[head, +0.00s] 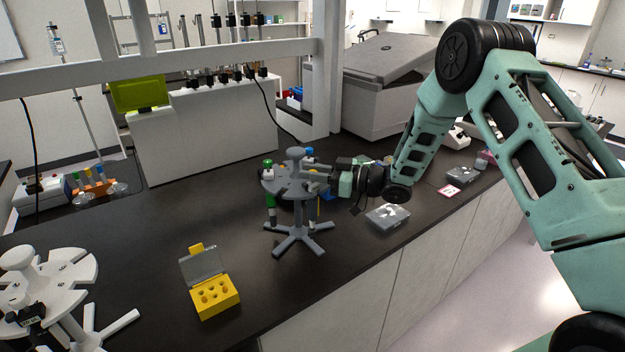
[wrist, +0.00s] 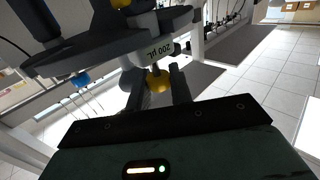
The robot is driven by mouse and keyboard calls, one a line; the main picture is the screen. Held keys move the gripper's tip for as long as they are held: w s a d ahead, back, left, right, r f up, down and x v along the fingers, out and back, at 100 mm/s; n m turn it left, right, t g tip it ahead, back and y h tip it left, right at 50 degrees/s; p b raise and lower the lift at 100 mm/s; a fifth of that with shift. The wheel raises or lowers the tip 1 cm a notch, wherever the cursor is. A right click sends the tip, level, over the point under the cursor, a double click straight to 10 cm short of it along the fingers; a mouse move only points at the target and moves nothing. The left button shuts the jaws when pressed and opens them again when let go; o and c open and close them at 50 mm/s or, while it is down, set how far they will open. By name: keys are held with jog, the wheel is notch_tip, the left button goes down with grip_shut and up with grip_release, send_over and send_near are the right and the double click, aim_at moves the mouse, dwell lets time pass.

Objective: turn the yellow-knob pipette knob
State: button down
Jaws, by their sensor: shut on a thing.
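The grey pipette carousel (head: 300,222) stands upright on the dark bench in the head view, and my gripper (head: 322,180) reaches its right side. In the wrist view, the yellow knob (wrist: 158,81) sits between the two fingers of my gripper (wrist: 158,92), which is shut on it. The pipette body (wrist: 155,52) behind the knob is pale and carries a "200 µL" label. It hangs at the rim of the carousel, whose dark plate also shows in the wrist view (wrist: 95,45). In the head view my gripper and the carousel hide the yellow knob.
A green-knob pipette (head: 268,164) and a blue knob (head: 309,152) are on the same carousel. A yellow tube box (head: 217,300) with open lid stands in front. A white carousel (head: 75,270) is at left; a clear-lidded box (head: 388,218) lies below my wrist.

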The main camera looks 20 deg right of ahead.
jog(key=shift+n+g+y, duration=0.4)
jog(key=shift+n+g, duration=0.1)
jog(key=shift+g, duration=0.2)
jog(key=c, duration=1.3)
grip_release()
jog(key=shift+o, duration=0.2)
jog(key=shift+d+b, duration=0.1)
jog(key=shift+b, duration=0.2)
jog(key=shift+s+d+f, duration=0.1)
jog(key=shift+s+d, duration=0.1)
jog(key=shift+d, duration=0.15)
jog(key=b+v, duration=0.6)
jog(key=v, duration=1)
jog(key=shift+d, duration=0.25)
